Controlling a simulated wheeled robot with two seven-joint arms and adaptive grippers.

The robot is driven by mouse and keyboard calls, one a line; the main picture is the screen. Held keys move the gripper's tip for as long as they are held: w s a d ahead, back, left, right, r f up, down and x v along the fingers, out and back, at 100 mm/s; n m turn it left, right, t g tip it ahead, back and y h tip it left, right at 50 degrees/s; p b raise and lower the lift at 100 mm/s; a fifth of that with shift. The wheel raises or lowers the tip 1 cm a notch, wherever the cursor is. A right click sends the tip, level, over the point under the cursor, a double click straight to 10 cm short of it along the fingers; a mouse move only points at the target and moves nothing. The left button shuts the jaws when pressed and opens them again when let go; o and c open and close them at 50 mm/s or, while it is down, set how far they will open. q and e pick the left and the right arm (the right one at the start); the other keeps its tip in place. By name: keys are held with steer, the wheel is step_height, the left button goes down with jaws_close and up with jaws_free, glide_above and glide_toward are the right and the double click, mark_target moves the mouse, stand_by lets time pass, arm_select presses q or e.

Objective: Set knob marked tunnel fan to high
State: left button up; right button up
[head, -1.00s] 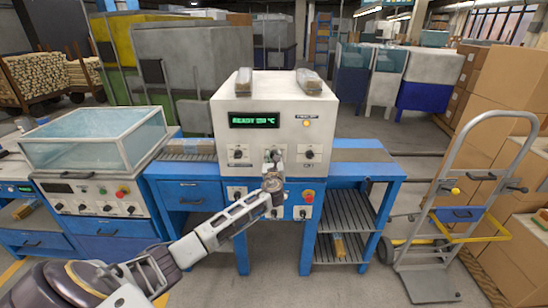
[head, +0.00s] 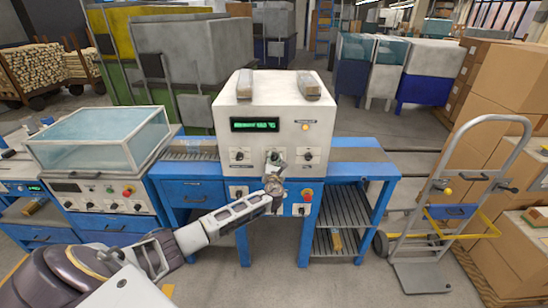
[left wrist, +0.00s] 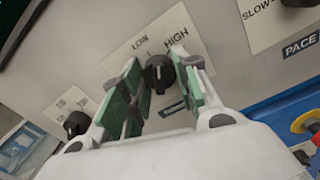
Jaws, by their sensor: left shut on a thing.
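The dark knob (left wrist: 158,75) stands on the white front panel of the machine (head: 270,112), below a label reading LOW on the left and HIGH on the right. The knob's name label is hidden, and I cannot tell exactly where its pointer stands. My left gripper (left wrist: 156,68) has its green-padded fingers on either side of this knob and is shut on it. In the head view my left gripper (head: 275,168) reaches the lower middle of the panel and hides the knob. My right gripper is not in view.
Other dark knobs sit left (head: 237,156) and right (head: 308,156) on the panel. A red button (head: 307,196) is below right. A lit display (head: 254,125) is above. A glass-topped machine (head: 100,140) stands left, a hand truck (head: 440,215) right.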

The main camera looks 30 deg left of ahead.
arm_select(q)
steer(key=shift+r+m+p, duration=0.2)
steer(key=shift+m+p, duration=0.3)
steer(key=shift+p, duration=0.05)
steer(key=shift+m+p, duration=1)
steer(key=shift+p, duration=0.15)
steer(key=shift+f+m+p, duration=0.1)
steer(key=shift+m+p, duration=0.5)
steer(key=shift+m, duration=0.7)
steer(key=shift+f+m, duration=0.1)
steer(key=shift+m, duration=0.2)
steer(key=o, duration=1)
